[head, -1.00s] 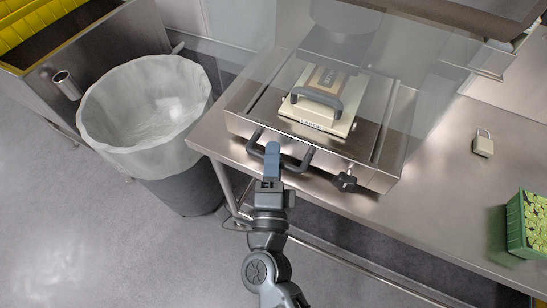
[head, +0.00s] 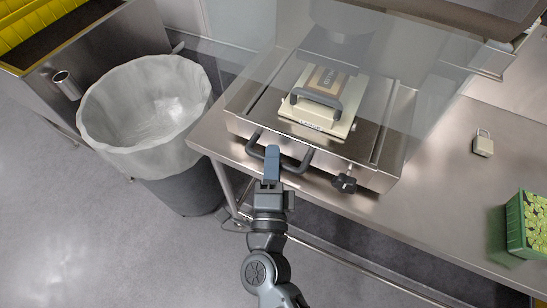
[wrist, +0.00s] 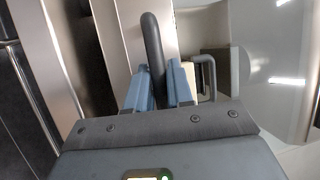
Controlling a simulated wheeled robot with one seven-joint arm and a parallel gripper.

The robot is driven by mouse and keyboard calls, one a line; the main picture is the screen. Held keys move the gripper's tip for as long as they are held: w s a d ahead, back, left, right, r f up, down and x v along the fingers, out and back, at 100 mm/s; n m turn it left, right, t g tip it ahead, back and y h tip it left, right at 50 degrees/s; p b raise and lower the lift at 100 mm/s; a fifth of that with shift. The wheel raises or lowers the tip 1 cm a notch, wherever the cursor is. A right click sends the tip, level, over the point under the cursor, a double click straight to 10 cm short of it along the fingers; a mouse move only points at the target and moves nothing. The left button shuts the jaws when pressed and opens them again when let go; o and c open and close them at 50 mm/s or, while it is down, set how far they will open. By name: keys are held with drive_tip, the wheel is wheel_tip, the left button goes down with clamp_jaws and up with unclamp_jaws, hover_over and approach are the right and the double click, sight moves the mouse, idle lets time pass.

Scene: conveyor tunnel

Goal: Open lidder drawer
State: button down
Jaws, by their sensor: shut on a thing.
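The lidder drawer (head: 262,128) is a steel tray in the machine on the steel counter, with a cream sealing plate (head: 312,118) with a dark handle on it. A black bar handle (head: 295,166) runs along the drawer's front. My gripper (head: 272,153) is at the left-middle part of this handle. In the wrist view, the blue fingers of my gripper (wrist: 158,88) stand on either side of the black handle (wrist: 151,40) and are shut on it. The fingers hide part of the bar in the head view.
A black knob (head: 345,183) sits right of the handle. A lined grey bin (head: 150,105) stands at left, close to the counter. A padlock-like object (head: 482,143) and a green crate (head: 512,225) are on the counter at right. Clear shielding surrounds the machine.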

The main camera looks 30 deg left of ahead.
drive_tip(key=s+p, duration=0.2)
drive_tip(key=s, duration=1.7)
drive_tip(key=shift+p, duration=0.3)
drive_tip(key=c, duration=1.1)
unclamp_jaws()
drive_tip(key=b+v, duration=0.2)
drive_tip(key=v, duration=0.5)
drive_tip(key=shift+s+d, duration=0.2)
drive_tip(key=shift+s, duration=0.15)
drive_tip(key=shift+f, duration=0.15)
